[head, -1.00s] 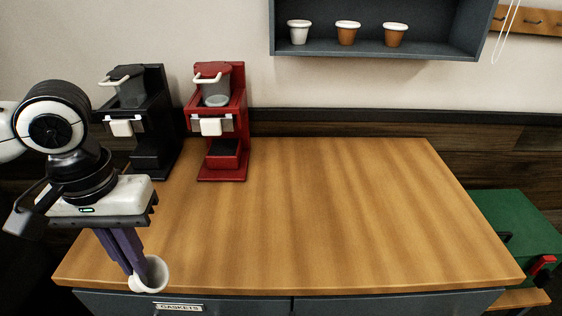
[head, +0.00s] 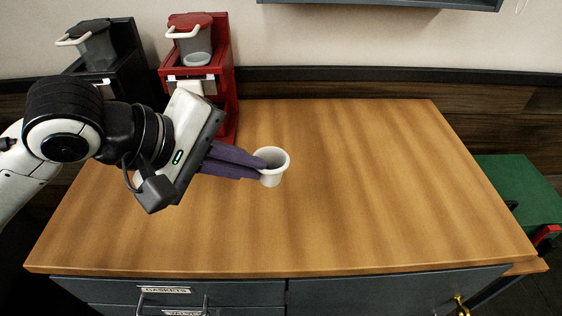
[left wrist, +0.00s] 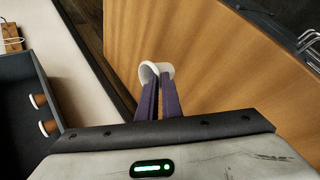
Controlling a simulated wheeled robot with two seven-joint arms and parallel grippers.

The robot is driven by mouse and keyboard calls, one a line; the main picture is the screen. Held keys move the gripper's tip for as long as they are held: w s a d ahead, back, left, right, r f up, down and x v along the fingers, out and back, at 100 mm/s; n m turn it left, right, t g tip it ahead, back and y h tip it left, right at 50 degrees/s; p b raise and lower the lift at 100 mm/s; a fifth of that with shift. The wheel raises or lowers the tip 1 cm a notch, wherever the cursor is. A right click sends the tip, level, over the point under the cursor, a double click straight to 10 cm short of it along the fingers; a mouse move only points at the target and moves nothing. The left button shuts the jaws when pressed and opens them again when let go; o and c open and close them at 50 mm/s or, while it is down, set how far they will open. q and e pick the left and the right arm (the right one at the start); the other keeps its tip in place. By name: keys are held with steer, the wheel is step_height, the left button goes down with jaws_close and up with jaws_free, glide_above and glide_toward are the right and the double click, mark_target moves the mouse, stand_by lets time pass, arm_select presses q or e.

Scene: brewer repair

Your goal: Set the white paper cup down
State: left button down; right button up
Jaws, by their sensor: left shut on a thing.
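The white paper cup (head: 273,170) is upright over the middle-left of the wooden counter (head: 370,190) in the head view. My left gripper (head: 262,164) comes in from the left, with its purple fingers shut on the cup, one finger reaching into its mouth. In the left wrist view the cup (left wrist: 155,70) shows at the fingertips (left wrist: 160,85). I cannot tell whether the cup's base touches the counter. My right gripper is not in view.
A red brewer (head: 200,60) and a black brewer (head: 105,50) stand at the back left, partly behind my left arm. The counter's middle and right are clear. A green box (head: 520,185) is beyond the right edge. Drawers (head: 230,291) are below the front edge.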

arm_select(q)
steer(key=shift+t, duration=0.3)
steer(key=f, duration=0.4)
steer(key=f+b, duration=0.1)
steer(key=f, duration=0.4)
steer(key=shift+w+f, duration=0.2)
steer(key=shift+f, duration=0.05)
steer(key=shift+d+f, duration=0.1)
steer(key=c, duration=1.9)
jaws_free()
steer(key=shift+c, duration=0.2)
steer(key=shift+b, duration=0.3)
steer(key=p+v, duration=0.1)
steer(key=v, duration=1.1)
